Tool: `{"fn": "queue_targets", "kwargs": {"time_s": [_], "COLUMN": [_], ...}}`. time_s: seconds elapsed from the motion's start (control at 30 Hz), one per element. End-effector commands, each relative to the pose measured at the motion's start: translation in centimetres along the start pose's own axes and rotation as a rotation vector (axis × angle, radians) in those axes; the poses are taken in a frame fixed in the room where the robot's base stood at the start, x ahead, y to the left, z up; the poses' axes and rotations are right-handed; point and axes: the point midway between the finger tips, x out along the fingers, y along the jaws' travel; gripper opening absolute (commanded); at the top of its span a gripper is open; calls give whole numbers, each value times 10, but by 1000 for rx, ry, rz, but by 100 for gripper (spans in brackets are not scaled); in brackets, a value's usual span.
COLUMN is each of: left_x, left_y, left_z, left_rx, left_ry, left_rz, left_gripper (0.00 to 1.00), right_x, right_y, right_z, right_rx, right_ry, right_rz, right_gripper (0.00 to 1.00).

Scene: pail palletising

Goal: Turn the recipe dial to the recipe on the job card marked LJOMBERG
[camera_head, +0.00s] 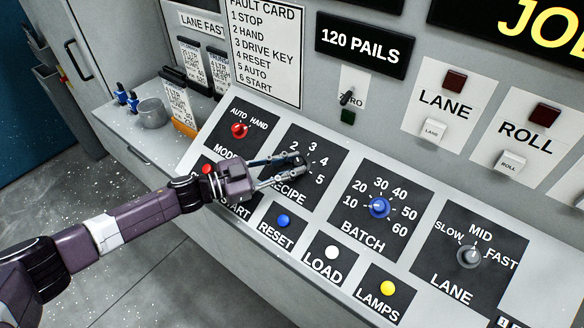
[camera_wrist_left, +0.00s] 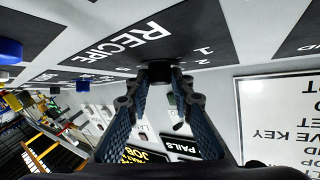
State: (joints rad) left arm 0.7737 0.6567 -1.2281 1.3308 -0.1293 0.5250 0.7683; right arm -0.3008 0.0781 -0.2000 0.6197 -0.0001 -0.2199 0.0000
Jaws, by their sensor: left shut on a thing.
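The recipe dial is a black knob on the dark RECIPE plate (camera_head: 330,158), with 2, 3, 4 and 5 showing around it in the head view. My left gripper (camera_head: 300,166) reaches it from the left and is shut on it, covering most of it. In the left wrist view, the knob (camera_wrist_left: 159,70) sits between the tips of the left gripper's fingers (camera_wrist_left: 158,88), next to the 1 and 2. The dial's pointer is hidden. Small printed cards (camera_head: 178,104) stand at the console's left end; I cannot read a LJOMBERG mark. My right gripper is out of view.
The red MODE knob (camera_head: 239,130) is just left of my gripper, and the blue BATCH knob (camera_head: 379,207) is to the right. RESET (camera_head: 283,221), LOAD (camera_head: 331,252) and LAMPS (camera_head: 387,288) buttons lie below.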

Motion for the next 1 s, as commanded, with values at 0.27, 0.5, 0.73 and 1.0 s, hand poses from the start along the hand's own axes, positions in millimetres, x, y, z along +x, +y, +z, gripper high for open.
{"fn": "queue_targets", "kwargs": {"time_s": [0.27, 0.5, 0.73, 1.0], "left_x": [0, 0, 0, 0], "left_y": [-3, -3, -3, -2], "left_z": [0, -1, -1, -1], "left_rx": [42, 50, 49, 48], "left_ry": [0, 0, 1, 1], "left_rz": [69, 82, 81, 82], "left_gripper": [0, 0, 0, 39], "right_x": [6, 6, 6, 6], "right_y": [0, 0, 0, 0], "right_z": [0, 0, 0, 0], "right_rx": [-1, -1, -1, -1], "right_ry": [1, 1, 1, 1], "right_rz": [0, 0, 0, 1], "right_gripper": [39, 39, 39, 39]}}
